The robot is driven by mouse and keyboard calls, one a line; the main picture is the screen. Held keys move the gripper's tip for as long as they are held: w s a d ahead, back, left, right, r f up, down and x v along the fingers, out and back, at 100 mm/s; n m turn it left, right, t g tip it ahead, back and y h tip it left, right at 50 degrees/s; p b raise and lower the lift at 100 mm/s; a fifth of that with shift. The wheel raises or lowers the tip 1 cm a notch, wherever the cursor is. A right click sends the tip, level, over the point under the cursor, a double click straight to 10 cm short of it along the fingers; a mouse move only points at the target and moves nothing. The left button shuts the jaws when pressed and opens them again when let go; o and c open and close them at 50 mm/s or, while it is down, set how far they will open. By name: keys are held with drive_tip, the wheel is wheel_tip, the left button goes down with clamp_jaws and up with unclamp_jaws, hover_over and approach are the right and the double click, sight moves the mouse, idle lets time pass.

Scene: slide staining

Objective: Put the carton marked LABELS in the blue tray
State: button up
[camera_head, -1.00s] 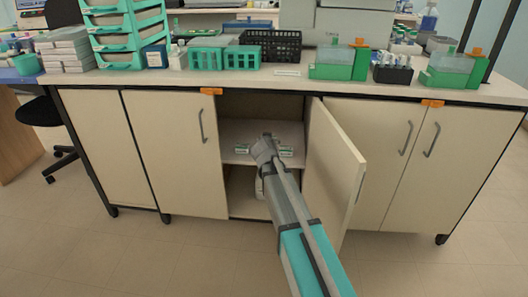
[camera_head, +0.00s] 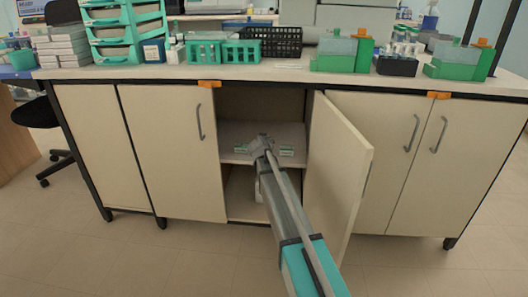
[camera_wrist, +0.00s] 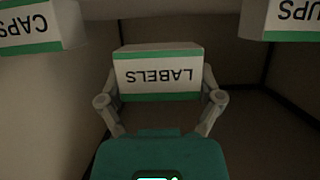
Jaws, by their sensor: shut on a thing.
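The white carton marked LABELS (camera_wrist: 158,62), with green bands, is between the two fingers of my gripper (camera_wrist: 160,84) in the wrist view, its lettering upside down there. The fingers are shut on its sides. In the head view my gripper (camera_head: 259,143) is inside the open cabinet at shelf height, and my wrist hides the held carton. I cannot make out the blue tray with certainty in either view.
A carton marked CAPS (camera_wrist: 32,27) and one ending in UPS (camera_wrist: 294,20) flank the held carton. They sit on the cabinet shelf (camera_head: 235,131). The open cabinet door (camera_head: 338,170) stands right of my arm. The counter (camera_head: 285,72) above is crowded.

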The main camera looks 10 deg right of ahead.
idle(0.4)
drive_tip(key=shift+w+f+b, duration=0.45)
drive_tip(key=shift+f+b, duration=1.35)
drive_tip(key=shift+f, duration=0.05)
drive_tip(key=shift+f, duration=0.15)
drive_tip(key=o, duration=0.8)
drive_tip(key=shift+p+v, duration=2.65)
drive_tip(key=shift+v, duration=4.3)
